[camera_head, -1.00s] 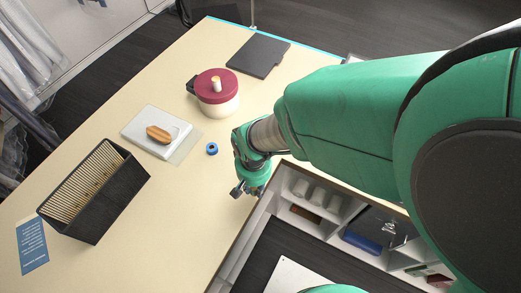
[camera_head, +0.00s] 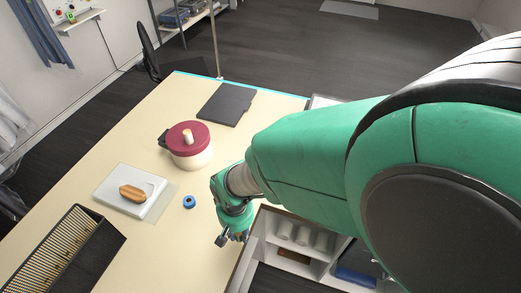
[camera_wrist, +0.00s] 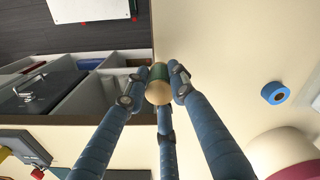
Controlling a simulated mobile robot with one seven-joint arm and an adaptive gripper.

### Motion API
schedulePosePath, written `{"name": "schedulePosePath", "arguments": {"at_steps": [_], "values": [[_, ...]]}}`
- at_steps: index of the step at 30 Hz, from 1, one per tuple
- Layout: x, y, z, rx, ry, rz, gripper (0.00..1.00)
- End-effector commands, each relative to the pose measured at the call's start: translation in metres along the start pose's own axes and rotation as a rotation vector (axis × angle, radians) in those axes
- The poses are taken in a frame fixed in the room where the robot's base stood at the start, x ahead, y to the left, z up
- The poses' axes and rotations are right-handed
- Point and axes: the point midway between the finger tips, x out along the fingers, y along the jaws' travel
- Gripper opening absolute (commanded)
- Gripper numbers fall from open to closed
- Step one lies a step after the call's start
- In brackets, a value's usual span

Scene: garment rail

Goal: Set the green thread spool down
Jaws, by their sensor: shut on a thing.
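The green thread spool (camera_wrist: 158,75) is in the wrist view, with a pale cream end facing the camera. My gripper (camera_wrist: 158,84) is shut around it with its blue-grey fingers. The spool appears near the table's edge in that view; I cannot tell its height or whether it touches the table (camera_wrist: 225,60). In the head view my gripper (camera_head: 232,238) is at the table's near right edge, and the spool cannot be made out there.
A blue tape roll (camera_head: 190,201) lies left of my gripper. Open shelves (camera_head: 262,223) are below the edge.

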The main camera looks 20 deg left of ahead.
Motion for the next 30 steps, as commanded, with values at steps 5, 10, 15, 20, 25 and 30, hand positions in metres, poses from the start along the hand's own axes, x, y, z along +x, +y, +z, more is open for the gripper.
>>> {"name": "schedulePosePath", "arguments": {"at_steps": [5, 10, 15, 20, 25, 30], "values": [[0.0, 0.025, -0.029, -0.014, -0.001, 0.001, 0.07], [-0.001, 0.057, -0.061, -0.037, -0.004, 0.003, 0.07], [-0.002, 0.088, -0.088, -0.06, -0.005, 0.004, 0.07], [-0.002, 0.106, -0.101, -0.073, -0.006, 0.004, 0.07], [-0.001, 0.112, -0.105, -0.08, -0.007, 0.005, 0.07], [-0.001, 0.112, -0.105, -0.08, -0.007, 0.005, 0.07]]}}
